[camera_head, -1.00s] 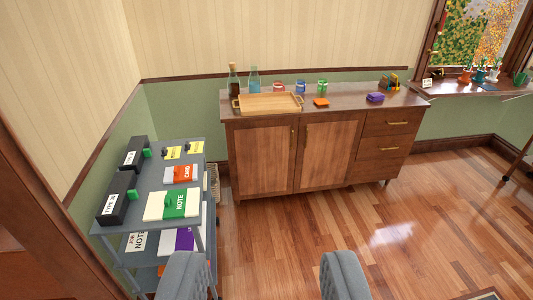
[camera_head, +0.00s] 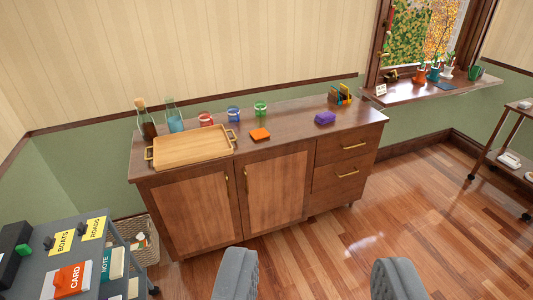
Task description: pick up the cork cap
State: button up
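A dark bottle (camera_head: 146,123) with a tan, cork-coloured top (camera_head: 140,102) stands at the back left of the wooden cabinet (camera_head: 285,137), behind the tray. The top looks like the cork cap, but it is small here. My gripper (camera_head: 318,280) shows as two grey fingers at the bottom edge, wide apart with only floor between them. It is open and empty, in front of the cabinet and well away from the bottle.
A wooden tray (camera_head: 192,148) with handles lies before the bottle. A grey cart (camera_head: 32,270) stands front left, beside a wicker basket (camera_head: 147,251).

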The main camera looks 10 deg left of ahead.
aim_at(139, 102)
jog(key=i, duration=1.45)
jog(key=u, duration=0.55)
jog(key=i, duration=1.3)
jog(key=u, duration=0.7)
jog(key=i, duration=0.7)
jog(key=u, duration=0.25)
